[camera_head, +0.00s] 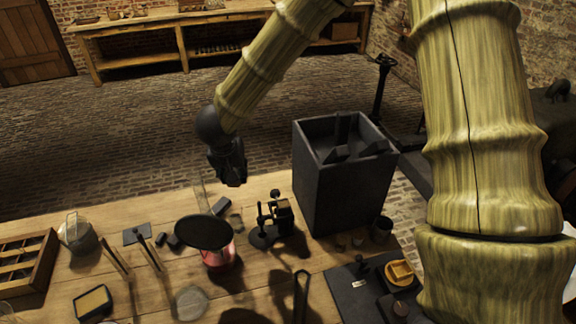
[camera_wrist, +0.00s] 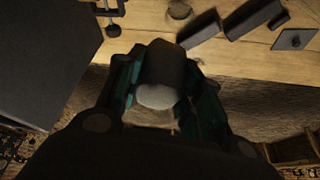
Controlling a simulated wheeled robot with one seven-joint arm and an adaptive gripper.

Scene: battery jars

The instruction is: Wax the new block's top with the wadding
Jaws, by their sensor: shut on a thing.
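My gripper (camera_head: 232,178) hangs above the table's back edge in the camera_head view, left of a dark box. In the wrist view its teal fingers (camera_wrist: 158,98) are shut on a dark, rounded piece with a pale, soft-looking end, apparently the wadding (camera_wrist: 158,94). The held piece does not show clearly in the camera_head view. Several dark blocks lie on the table, among them one block (camera_wrist: 252,17) near the top of the wrist view. I cannot tell which is the new block. A tin with a yellow filling (camera_head: 92,302), maybe wax, lies at the front left.
The tall dark box (camera_head: 326,190) stands close right of my gripper. A black stand (camera_head: 268,232), a red jar under a black disc (camera_head: 203,232) and upright sticks (camera_head: 148,250) crowd the table. A dark mat (camera_head: 350,295) with a yellow piece (camera_head: 400,272) lies at right.

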